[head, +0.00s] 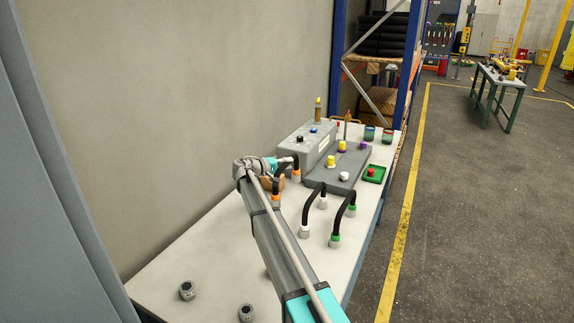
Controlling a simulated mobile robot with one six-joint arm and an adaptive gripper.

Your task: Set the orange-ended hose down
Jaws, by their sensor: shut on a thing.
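The orange-ended hose (277,184) is a short black arched hose with orange bands at its ends. One end (296,174) shows beside the grey box; the other (276,198) is nearer the front. The arm and wrist hide part of the gripper and hose. I cannot tell whether the hose ends touch the table (205,243).
A grey box (305,147) and a grey plate (345,172) with coloured knobs stand just behind. A white-ended hose (307,205) and a green-ended hose (340,212) stand to the right. A green tray (381,180) is farther right. Two grey fittings (187,290) (246,312) sit in front.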

